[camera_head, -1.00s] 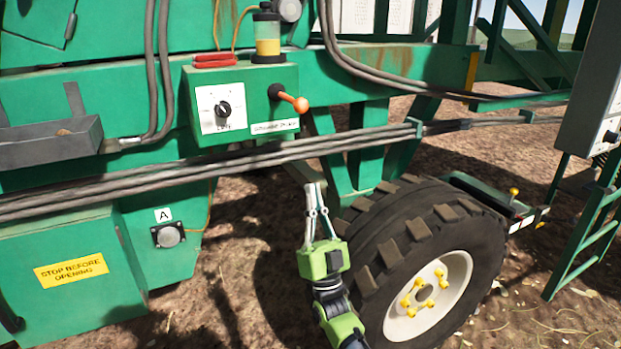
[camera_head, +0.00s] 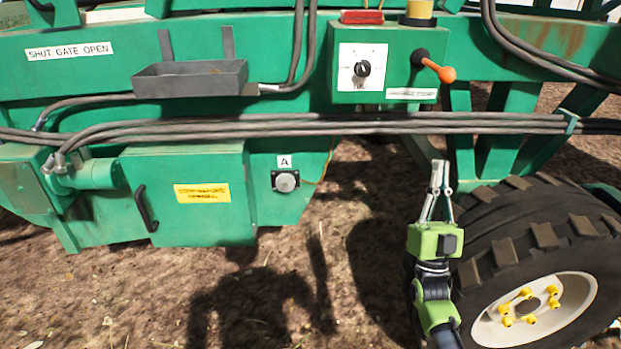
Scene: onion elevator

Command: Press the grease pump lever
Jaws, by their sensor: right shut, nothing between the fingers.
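The box has a white dial plate with a black knob (camera_head: 362,69), and a reservoir with yellow contents (camera_head: 419,10) on top, cut off by the frame edge. My right gripper (camera_head: 437,163) is shut and empty, pointing up. In the picture it is below the lever and the hose bundle, left of the tire, apart from the lever. My left gripper is not in view.
A bundle of grey hoses (camera_head: 300,127) runs across below the pump box. A large tire (camera_head: 540,235) stands at right. A grey tray (camera_head: 190,79) and a green box with a yellow sign (camera_head: 202,193) are at left. Bare ground (camera_head: 150,290) lies in front.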

